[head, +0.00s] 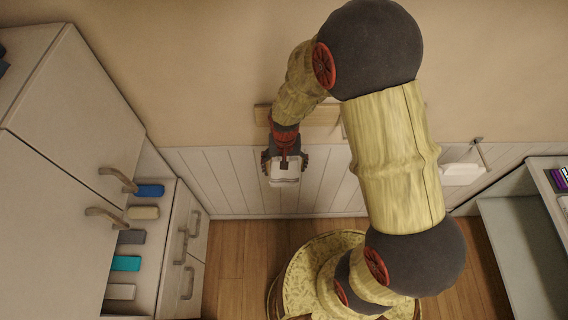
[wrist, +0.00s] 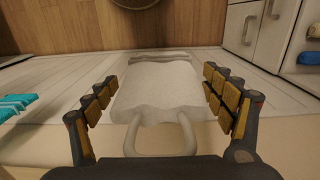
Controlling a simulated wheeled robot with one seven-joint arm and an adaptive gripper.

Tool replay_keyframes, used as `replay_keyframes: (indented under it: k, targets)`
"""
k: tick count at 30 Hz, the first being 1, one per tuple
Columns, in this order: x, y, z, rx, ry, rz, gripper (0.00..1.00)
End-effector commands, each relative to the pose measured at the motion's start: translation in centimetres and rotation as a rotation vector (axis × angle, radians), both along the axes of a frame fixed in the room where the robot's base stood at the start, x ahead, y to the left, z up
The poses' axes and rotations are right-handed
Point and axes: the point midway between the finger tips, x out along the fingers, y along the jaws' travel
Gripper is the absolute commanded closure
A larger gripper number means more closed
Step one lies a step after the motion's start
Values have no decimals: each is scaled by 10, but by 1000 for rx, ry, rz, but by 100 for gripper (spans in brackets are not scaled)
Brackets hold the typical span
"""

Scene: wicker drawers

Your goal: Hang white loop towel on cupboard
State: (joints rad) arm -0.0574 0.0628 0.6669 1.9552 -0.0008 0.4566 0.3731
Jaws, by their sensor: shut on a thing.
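My gripper (head: 284,163) is in front of the panelled wall, in the middle of the head view. It is shut on the white loop towel (head: 285,178), with a row of finger pads on each side. In the wrist view the towel (wrist: 158,88) fills the space between the fingers, and its pale loop (wrist: 187,133) lies toward the palm. The white cupboard (head: 50,190) stands at the left, apart from the towel. Its upper doors have curved handles (head: 117,180), and no towel shows on them.
Blue (head: 150,190), beige, grey, teal (head: 125,263) and white items lie on the counter below the upper doors. A wooden rail (head: 322,116) is on the wall behind my wrist. A white item (head: 460,174) hangs at right. A teal cloth (wrist: 14,105) shows in the wrist view.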

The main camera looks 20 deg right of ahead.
Motion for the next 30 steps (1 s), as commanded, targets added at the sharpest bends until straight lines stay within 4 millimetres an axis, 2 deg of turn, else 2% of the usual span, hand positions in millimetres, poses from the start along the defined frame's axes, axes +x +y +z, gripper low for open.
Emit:
replay_keyframes:
  k: [30]
  targets:
    - [52, -17, -5, 0, 0, 0, 45]
